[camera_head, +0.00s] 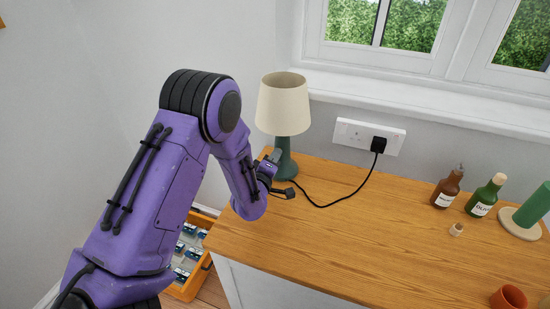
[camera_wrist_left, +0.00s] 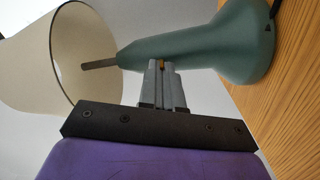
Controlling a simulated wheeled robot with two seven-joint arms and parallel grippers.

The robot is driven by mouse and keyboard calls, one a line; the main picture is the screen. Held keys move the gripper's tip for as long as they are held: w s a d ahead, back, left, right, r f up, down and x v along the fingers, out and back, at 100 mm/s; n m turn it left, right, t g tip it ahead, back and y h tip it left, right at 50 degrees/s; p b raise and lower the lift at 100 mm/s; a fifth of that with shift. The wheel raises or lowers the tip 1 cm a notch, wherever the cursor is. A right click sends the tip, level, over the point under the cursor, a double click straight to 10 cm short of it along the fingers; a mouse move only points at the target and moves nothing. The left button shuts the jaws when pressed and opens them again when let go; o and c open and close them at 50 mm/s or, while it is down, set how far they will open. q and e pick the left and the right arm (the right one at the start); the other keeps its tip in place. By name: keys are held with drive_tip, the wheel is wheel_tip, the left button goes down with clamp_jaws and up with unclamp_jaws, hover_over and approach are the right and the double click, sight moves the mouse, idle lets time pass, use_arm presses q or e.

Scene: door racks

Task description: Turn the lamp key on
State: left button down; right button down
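The lamp has a cream shade (camera_head: 283,104) and a green base (camera_head: 287,165) and stands upright at the back left of the wooden worktop. My left gripper (camera_head: 276,157) is at the neck of the lamp base, below the shade. In the left wrist view, the two grey fingers (camera_wrist_left: 162,64) are nearly together against the green base (camera_wrist_left: 195,48). A small brass-coloured piece, which looks like the lamp key (camera_wrist_left: 162,66), shows between the fingertips. Most of it is hidden by the fingers, so its turn cannot be read. My right gripper is not in view.
A black cord runs along the worktop (camera_head: 330,240) to a plug (camera_head: 378,145) in the wall socket. A brown bottle (camera_head: 446,191), a green bottle (camera_head: 484,198), a cork (camera_head: 456,230) and a terracotta pot (camera_head: 509,297) stand at right. An orange crate (camera_head: 187,290) sits below left.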

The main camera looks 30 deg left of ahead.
use_arm(q)
drive_tip(key=m+b, duration=0.2)
drive_tip(key=m, duration=1.1)
drive_tip(key=shift+f+m, duration=0.1)
drive_tip(key=shift+m, duration=0.3)
idle(0.4)
drive_tip(key=c, duration=1.3)
unclamp_jaws()
drive_tip(key=v, duration=1)
drive_tip(key=shift+s+p, duration=0.35)
drive_tip(key=shift+p, duration=0.05)
